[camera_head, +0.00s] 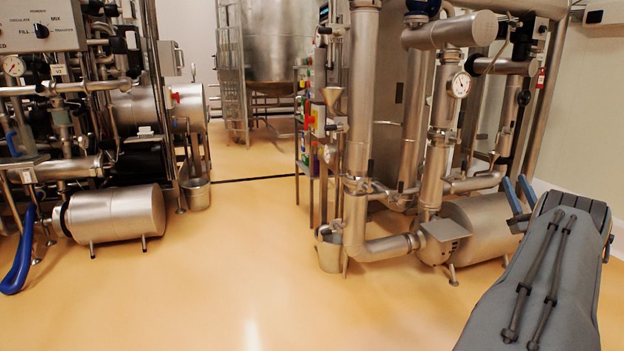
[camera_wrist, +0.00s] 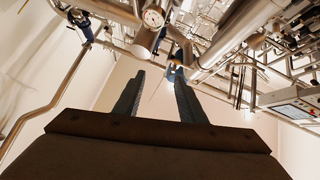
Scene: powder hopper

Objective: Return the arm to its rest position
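My gripper (camera_wrist: 157,88) is open in the wrist view. Its two dark fingers stand apart with nothing between them. In the head view my grey arm rises from the lower right corner, and the two blue fingers of my gripper (camera_head: 519,193) show beside its far end. They are in front of the steel pipework in the picture. I cannot tell how far they are from it. The wrist view looks up past the fingers at pipes, a round gauge (camera_wrist: 154,18) and the pale wall. Part of the wrist is hidden behind the arm in the head view.
A horizontal steel motor (camera_head: 480,232) and vertical pipes (camera_head: 358,100) stand close to my arm at the right. Other machinery with a steel cylinder (camera_head: 115,214) stands at the left. A bucket (camera_head: 330,250) is by the pipes. The floor (camera_head: 220,290) in the middle is clear.

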